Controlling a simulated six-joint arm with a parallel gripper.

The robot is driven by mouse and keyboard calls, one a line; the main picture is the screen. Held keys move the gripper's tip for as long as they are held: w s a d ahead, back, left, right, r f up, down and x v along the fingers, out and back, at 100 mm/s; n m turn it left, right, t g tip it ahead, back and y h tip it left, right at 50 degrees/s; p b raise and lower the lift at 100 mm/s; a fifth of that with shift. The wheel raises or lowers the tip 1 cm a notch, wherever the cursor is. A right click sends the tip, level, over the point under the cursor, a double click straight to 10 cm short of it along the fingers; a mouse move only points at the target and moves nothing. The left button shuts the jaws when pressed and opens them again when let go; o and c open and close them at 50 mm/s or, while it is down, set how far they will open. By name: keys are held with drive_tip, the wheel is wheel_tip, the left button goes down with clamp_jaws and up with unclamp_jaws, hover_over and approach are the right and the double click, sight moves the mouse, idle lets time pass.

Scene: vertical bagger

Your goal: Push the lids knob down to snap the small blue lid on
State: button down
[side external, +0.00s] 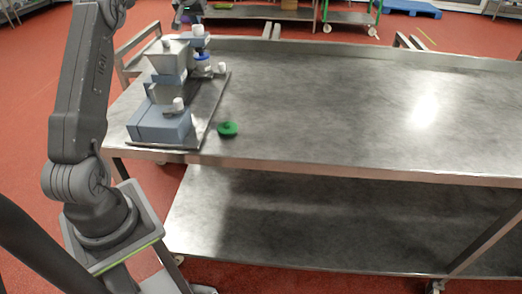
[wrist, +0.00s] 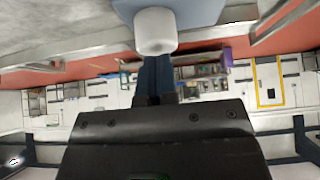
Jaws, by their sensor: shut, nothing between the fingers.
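The bagger (side external: 160,124) is a blue-grey machine with a hopper on top, standing at the left of the steel table. A small blue lid (side external: 203,58) shows at its back right, below a blue-grey block. A white knob (side external: 197,30) sits above that block. In the wrist view a white knob (wrist: 155,32) hangs from a blue-grey part at the top of the picture. My gripper (side external: 187,20) is just above the knob in the side view, partly cut off. In the wrist view its fingers (wrist: 156,72) are together and end close to the knob; contact is unclear.
A green round piece (side external: 228,129) lies on the table, right of the bagger. Other white knobs stick out at the bagger's front (side external: 178,104) and right side (side external: 221,67). A dark tray (side external: 209,112) lies under the bagger. The table's right side (side external: 350,110) is clear.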

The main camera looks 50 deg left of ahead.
drive_tip(key=shift+f, duration=0.2)
drive_tip(key=shift+r, duration=3.05)
drive_tip(key=d+r+m+h, duration=0.1)
drive_tip(key=d+r, duration=0.2)
drive_tip(key=d, duration=0.6)
drive_tip(key=d+r+m+h, duration=0.1)
drive_tip(key=d+r+m, duration=0.1)
drive_tip(key=d, duration=0.7)
drive_tip(key=s+d+m+t, duration=0.1)
drive_tip(key=s+d, duration=0.3)
drive_tip(key=d, duration=0.3)
drive_tip(key=s+d+m, duration=0.1)
drive_tip(key=s+d, duration=0.2)
drive_tip(key=d, duration=0.4)
drive_tip(key=s+d+f+m+h, duration=0.1)
drive_tip(key=s+d+f+m, duration=0.1)
drive_tip(key=s+d+f, duration=0.4)
drive_tip(key=s+d+f+m+h, duration=0.2)
drive_tip(key=s+d+f, duration=0.4)
drive_tip(key=s+d, duration=0.4)
drive_tip(key=s, duration=0.5)
drive_tip(key=shift+s+d, duration=0.15)
drive_tip(key=shift+d, duration=0.15)
